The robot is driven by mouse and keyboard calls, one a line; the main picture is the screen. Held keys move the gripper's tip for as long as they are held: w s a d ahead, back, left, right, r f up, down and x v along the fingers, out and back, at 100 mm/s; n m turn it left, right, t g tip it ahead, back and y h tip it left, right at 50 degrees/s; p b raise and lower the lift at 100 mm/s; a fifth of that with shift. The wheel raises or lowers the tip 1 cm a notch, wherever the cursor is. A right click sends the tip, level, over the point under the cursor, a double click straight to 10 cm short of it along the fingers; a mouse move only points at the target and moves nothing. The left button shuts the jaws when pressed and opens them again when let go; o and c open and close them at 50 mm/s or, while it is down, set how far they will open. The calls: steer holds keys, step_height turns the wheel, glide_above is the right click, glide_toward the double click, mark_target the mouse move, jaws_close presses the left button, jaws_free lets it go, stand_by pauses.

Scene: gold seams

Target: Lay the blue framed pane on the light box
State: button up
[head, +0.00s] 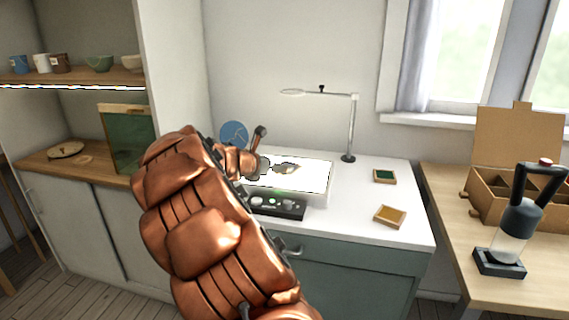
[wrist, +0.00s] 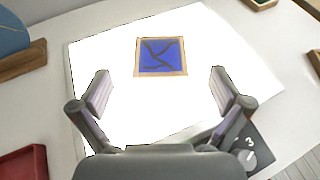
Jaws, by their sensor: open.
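The blue framed pane (wrist: 150,48) has a thin wooden frame and dark crack-like lines. In the wrist view it lies on the glowing white light box (wrist: 105,58), toward its far side and within its edges. My gripper (wrist: 160,93) is open and empty, its fingers apart above the box, with the pane just beyond the fingertips and not between them. In the head view the light box (head: 318,178) stands on the white counter, and my arm hides its left part. The pane is not clearly distinguishable there.
A green pane (head: 384,176) and an amber pane (head: 390,215) lie right of the box. A magnifier lamp (head: 352,130) stands behind it; a control panel (head: 277,207) sits in front. A blue disc (wrist: 14,32) in a wooden stand and a red tray (wrist: 22,165) are left.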

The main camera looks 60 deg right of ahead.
steer(key=shift+v, duration=2.15)
steer(key=s+a+m+y, duration=0.1)
steer(key=s+a+m, duration=0.1)
steer(key=a, duration=0.1)
steer(key=s+a+f+m, duration=0.1)
steer(key=s+a+m, duration=0.1)
steer(key=a, duration=0.1)
steer(key=s+a+f+m+g+y, duration=0.1)
steer(key=s+a+m, duration=0.1)
steer(key=a, duration=0.1)
steer(key=shift+a+y, duration=0.15)
steer(key=shift+y, duration=0.15)
steer(key=s+a+f+m+y, duration=0.3)
steer(key=s+a, duration=0.3)
steer(key=a, duration=0.6)
steer(key=s+a+f+m+g+y, duration=0.1)
steer(key=s+a+f+m+y, duration=0.3)
steer(key=s+a, duration=0.3)
steer(key=s+a+f+m+y, duration=0.3)
steer(key=s+a, duration=0.4)
steer(key=a, duration=1)
steer(key=shift+a+f+m+y, duration=0.2)
steer(key=shift+a+m+y, duration=0.2)
steer(key=shift+m, duration=0.4)
